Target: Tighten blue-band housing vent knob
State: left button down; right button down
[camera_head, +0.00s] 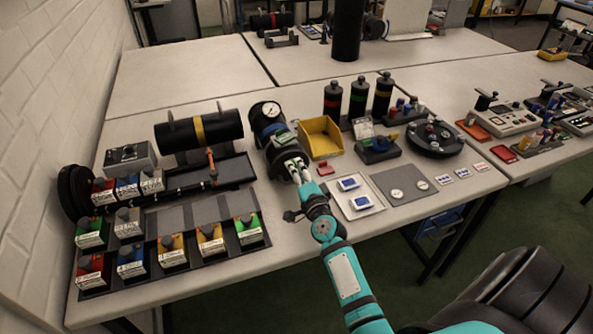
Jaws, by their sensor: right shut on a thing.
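The blue-band housing (266,115) is a black cylinder lying at the middle of the table, with a round white-faced gauge (271,109) at its far end and a blue band (273,129) around it. My right gripper (290,160) reaches in from the lower right and is at the near end of this housing. It is shut on the vent knob, which its fingers and body hide. Whether the knob sits fully down cannot be seen. My left gripper is not in view.
A yellow-band cylinder (199,131) lies in a cradle to the left. Several small coloured boxes with knobs stand in a rack (106,281) at the front left. A yellow bin (321,138) and banded upright bottles (358,98) stand to the right. A grey mat (405,196) lies at the right front.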

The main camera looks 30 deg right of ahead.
jog(key=shift+m+p, duration=0.75)
jog(key=shift+m, duration=7.65)
jog(key=shift+f+m, duration=0.1)
jog(key=shift+m, duration=0.2)
jog(key=c, duration=1.1)
grip_release()
